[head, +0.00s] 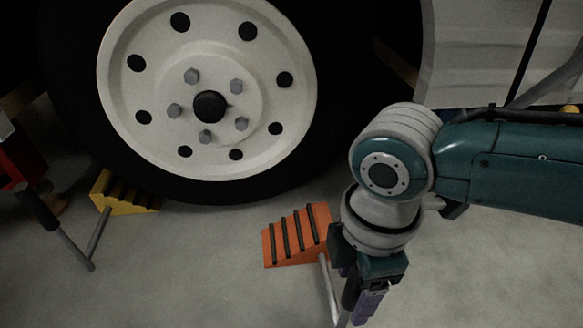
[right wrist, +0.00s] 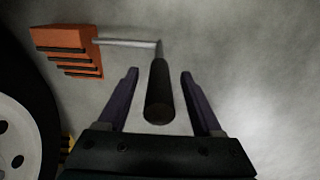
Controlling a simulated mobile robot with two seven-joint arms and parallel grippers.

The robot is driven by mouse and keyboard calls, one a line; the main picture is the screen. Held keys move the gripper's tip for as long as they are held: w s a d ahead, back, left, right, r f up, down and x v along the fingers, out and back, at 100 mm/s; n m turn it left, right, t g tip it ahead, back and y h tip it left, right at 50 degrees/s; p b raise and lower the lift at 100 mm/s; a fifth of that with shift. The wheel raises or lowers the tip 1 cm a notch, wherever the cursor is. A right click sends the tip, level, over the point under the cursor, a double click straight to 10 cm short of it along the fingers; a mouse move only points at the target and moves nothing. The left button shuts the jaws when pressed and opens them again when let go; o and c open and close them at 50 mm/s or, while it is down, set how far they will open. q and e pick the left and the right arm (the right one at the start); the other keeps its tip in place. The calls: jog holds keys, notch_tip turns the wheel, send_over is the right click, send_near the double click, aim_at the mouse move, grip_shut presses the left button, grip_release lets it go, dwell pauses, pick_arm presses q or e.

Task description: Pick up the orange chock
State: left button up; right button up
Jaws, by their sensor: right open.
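The orange chock (head: 296,237), a ribbed wedge with dark bars, sits on the floor just right of the wheel's foot. It also shows at the upper left of the right wrist view (right wrist: 66,48). A grey rod runs from it to a dark handle grip (right wrist: 159,95). My right gripper (right wrist: 158,75) is open, with its two purple fingers on either side of the grip and visible gaps to both. In the head view my right gripper (head: 358,312) points down beside the chock and partly hides the handle. My left gripper is not in view.
A large tyre with a white wheel (head: 208,105) stands behind the chock. A yellow chock (head: 122,194) with its own rod and dark grip lies at the left. A red object (head: 20,165) is at the left edge. The floor in front and to the right is clear.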

jog(key=shift+r, duration=0.1)
grip_shut()
dwell(0.3)
dwell(0.9)
jog(key=shift+w+a+r, duration=0.1)
